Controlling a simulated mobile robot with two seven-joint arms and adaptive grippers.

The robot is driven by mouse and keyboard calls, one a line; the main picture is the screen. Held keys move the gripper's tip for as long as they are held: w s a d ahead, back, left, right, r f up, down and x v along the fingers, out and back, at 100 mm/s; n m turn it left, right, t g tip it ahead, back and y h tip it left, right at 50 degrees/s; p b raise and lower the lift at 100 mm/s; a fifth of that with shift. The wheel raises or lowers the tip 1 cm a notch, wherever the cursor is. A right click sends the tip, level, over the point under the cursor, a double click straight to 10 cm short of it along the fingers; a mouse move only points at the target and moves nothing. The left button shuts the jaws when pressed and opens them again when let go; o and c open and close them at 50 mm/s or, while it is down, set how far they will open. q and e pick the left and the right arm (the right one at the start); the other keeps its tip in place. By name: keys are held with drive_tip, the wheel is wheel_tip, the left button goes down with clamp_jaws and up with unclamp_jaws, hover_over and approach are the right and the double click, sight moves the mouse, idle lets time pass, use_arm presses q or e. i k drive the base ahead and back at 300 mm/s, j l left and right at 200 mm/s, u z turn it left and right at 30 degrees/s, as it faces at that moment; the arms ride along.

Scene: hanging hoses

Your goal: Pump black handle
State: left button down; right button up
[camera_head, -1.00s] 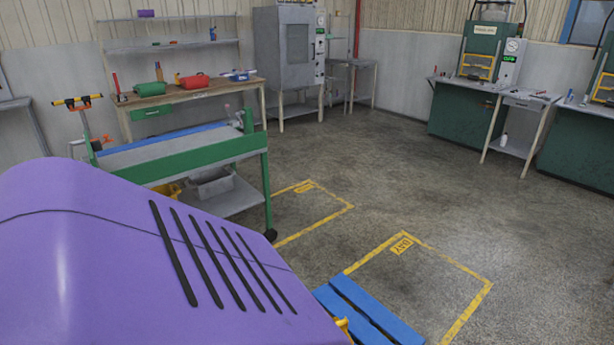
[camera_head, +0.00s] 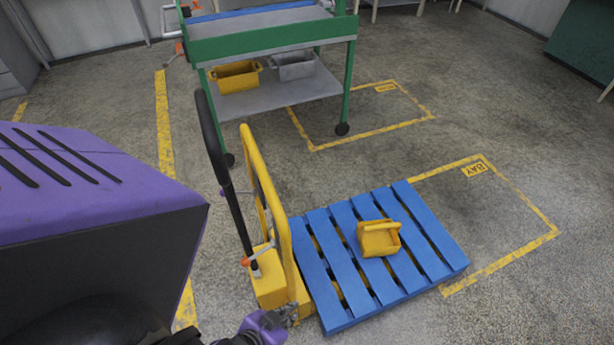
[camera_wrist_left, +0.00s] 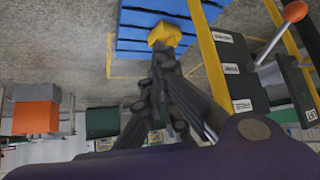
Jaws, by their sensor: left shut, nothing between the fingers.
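The black handle (camera_head: 222,165) is a long bar rising from the yellow pallet truck (camera_head: 270,288), tilted up to the left in the head view. A small orange-tipped lever (camera_head: 246,261) is at its foot. In the left wrist view, a lever with an orange knob (camera_wrist_left: 295,12) stands beside a black plate with white labels (camera_wrist_left: 228,68). My left gripper (camera_head: 285,318) is low in the head view, just below the truck's base. It also shows in the left wrist view (camera_wrist_left: 163,58), fingers together and empty, apart from the handle. My right gripper is out of view.
A blue pallet (camera_head: 318,270) bearing a yellow bin (camera_head: 379,240) sits at the truck's right. A green trolley (camera_head: 265,47) with bins on its lower shelf stands behind. Yellow floor markings (camera_head: 512,256) outline a bay. Open floor lies to the right.

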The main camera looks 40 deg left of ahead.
sight(211, 139)
drive_tip(key=i+l+u, duration=0.1)
drive_tip(key=u, duration=0.35)
drive_tip(key=l+u, duration=0.3)
drive_tip(key=u, duration=0.15)
drive_tip(key=l+u, duration=0.25)
drive_tip(key=u, duration=0.2)
drive_tip(key=l+u, duration=0.3)
drive_tip(key=l, duration=0.25)
drive_tip(key=k+l+u, duration=0.25)
drive_tip(key=l, duration=0.25)
drive_tip(key=k+l, duration=0.65)
drive_tip(key=i+l+u, duration=0.15)
drive_tip(key=l, duration=0.15)
drive_tip(key=i+l+u, duration=0.1)
drive_tip(key=l, duration=0.2)
drive_tip(key=i+l+u, duration=0.3)
drive_tip(key=l, duration=0.35)
